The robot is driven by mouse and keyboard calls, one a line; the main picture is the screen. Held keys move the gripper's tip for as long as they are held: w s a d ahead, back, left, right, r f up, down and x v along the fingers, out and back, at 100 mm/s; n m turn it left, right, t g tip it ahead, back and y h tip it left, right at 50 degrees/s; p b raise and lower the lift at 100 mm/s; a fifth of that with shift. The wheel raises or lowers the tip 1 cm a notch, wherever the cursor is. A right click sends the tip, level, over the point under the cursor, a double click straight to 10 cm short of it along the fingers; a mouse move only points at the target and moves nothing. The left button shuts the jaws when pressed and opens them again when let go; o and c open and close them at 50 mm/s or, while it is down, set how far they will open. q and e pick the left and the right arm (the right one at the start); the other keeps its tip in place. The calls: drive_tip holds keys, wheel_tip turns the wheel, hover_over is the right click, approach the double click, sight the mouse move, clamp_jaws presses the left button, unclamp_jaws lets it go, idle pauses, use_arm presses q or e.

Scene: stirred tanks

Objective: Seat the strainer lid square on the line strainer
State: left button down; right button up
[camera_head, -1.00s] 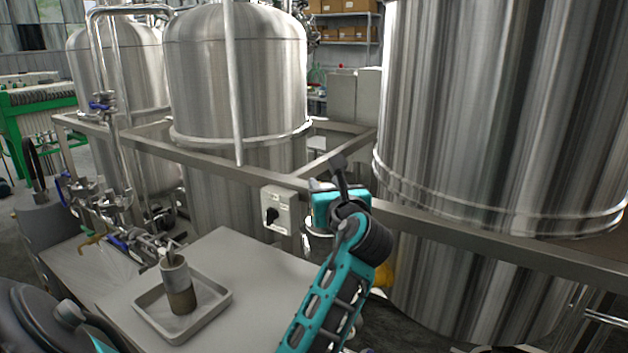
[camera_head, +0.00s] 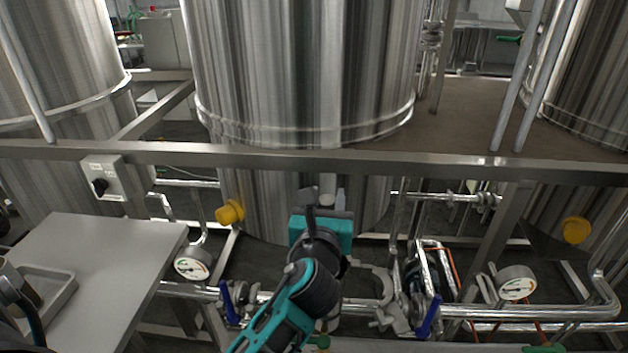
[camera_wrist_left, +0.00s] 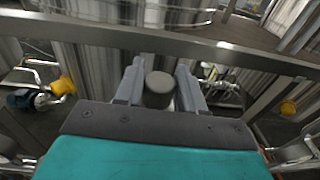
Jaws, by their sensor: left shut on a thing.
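My left gripper (camera_head: 330,200) is in the middle of the head view, past the front pipework and before the large tank. In the left wrist view its two grey fingers are shut on a grey round piece (camera_wrist_left: 159,89), which looks like the strainer lid's knob. The rest of the lid is hidden. A pale upright fitting (camera_head: 329,324) on the front pipe line, between two blue valve handles, may be the line strainer. My arm covers most of it, so I cannot tell. The held piece is apart from it.
A grey table (camera_head: 105,255) with a tray (camera_head: 55,290) stands at the left. A metal rail (camera_head: 430,163) crosses before the tanks. Blue valve handles (camera_head: 430,316), gauges (camera_head: 193,265) and pipes crowd the space around my arm. A yellow cap (camera_head: 230,212) juts out nearby.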

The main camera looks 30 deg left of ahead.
use_arm(q)
drive_tip(key=shift+d, duration=0.35)
drive_tip(key=shift+f+b, duration=1.95)
drive_tip(key=shift+f, duration=1)
drive_tip(key=shift+p, duration=1)
drive_tip(key=shift+f+b, duration=0.95)
drive_tip(key=shift+f, duration=0.6)
drive_tip(key=c, duration=0.6)
unclamp_jaws()
drive_tip(key=shift+s+f, duration=0.1)
